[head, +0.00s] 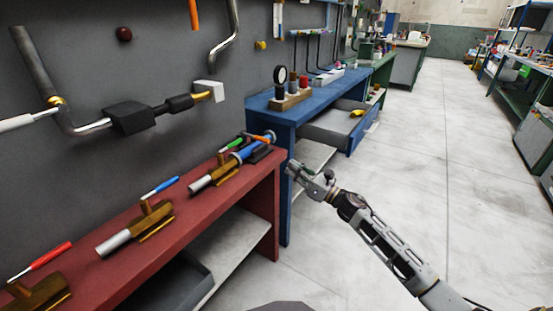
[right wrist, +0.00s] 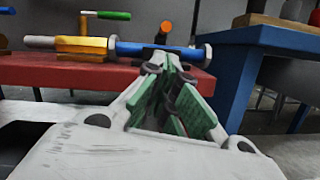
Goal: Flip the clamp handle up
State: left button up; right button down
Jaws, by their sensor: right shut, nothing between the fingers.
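The task does not say which clamp it means, and several stand on the red bench. The nearest to my right gripper (head: 291,168) is a brass clamp (head: 228,172) at the bench's far end. My left gripper is out of view.
The red bench (head: 262,182) also carries clamps with a blue handle (head: 160,187) and a red handle (head: 50,255). A blue bench (head: 288,190) with a pulled-out drawer (head: 330,132) adjoins its far end. The grey floor to the right is clear.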

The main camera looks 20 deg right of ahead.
aim_at(271, 162)
jog(key=shift+w+a, duration=0.15)
jog(key=shift+b+x, duration=0.5)
jog(key=shift+x, duration=2.8)
jog(key=shift+w+a+r, duration=0.1)
jog(key=shift+w+a, duration=0.05)
jog(key=shift+w, duration=0.15)
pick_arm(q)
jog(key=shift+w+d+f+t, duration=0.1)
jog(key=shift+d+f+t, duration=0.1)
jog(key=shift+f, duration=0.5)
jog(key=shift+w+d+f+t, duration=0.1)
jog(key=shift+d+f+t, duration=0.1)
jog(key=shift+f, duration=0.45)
pick_arm(e)
jog(key=shift+x, duration=1.15)
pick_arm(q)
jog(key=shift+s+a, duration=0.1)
